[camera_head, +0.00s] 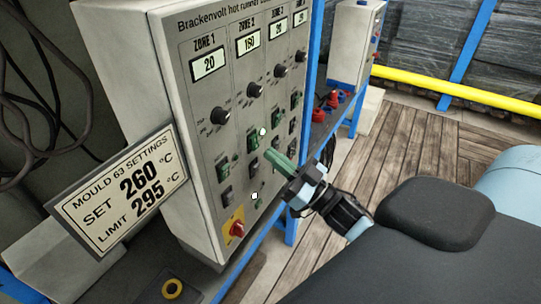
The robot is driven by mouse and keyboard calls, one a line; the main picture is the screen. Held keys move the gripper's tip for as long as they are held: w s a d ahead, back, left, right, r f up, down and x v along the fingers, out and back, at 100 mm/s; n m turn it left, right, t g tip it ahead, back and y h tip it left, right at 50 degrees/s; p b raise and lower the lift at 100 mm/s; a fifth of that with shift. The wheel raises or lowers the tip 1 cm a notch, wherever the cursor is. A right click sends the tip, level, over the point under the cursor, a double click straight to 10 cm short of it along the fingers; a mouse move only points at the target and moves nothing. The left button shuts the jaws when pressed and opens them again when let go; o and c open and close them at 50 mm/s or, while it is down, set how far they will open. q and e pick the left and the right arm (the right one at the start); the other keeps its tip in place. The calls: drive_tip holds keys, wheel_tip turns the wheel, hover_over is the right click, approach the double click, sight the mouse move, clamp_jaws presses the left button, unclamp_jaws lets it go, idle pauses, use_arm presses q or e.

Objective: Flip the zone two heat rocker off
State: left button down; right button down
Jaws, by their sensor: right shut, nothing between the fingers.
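A grey control panel (190,110) stands upright at the centre, with columns of displays, knobs and switches. The zone 2 column has a lit display (248,43) that seems to read 160, a black knob (255,90) and a green rocker (252,140). Which way the rocker is tipped is too small to tell. My right gripper (267,153) is shut and empty, its green fingertips pointing at the panel just right of and below that rocker. I cannot tell whether they touch the panel. A dark switch below the rocker is partly visible. My left gripper is out of view.
The zone 1 green rocker (224,171) and zone 3 green rocker (278,117) flank the zone 2 column. A red rotary switch (236,229) on yellow sits low. A settings sign (120,190) juts out left. Blue posts and a yellow rail (460,91) stand right.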

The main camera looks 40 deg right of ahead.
sight(255, 150)
drive_tip(key=shift+w+a+f, duration=0.2)
drive_tip(key=shift+w, duration=0.3)
drive_tip(key=shift+w+a+f, duration=0.2)
drive_tip(key=shift+w, duration=0.3)
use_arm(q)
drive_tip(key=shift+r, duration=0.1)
use_arm(e)
drive_tip(key=shift+f, duration=0.1)
drive_tip(key=shift+w+a+f+t+b, duration=0.1)
drive_tip(key=shift+w+f+t+b, duration=0.2)
drive_tip(key=shift+f+b, duration=0.4)
drive_tip(key=shift+w+r+b, duration=0.1)
drive_tip(key=shift+r+b, duration=0.05)
drive_tip(key=shift+b, duration=0.25)
drive_tip(key=shift+r, duration=0.35)
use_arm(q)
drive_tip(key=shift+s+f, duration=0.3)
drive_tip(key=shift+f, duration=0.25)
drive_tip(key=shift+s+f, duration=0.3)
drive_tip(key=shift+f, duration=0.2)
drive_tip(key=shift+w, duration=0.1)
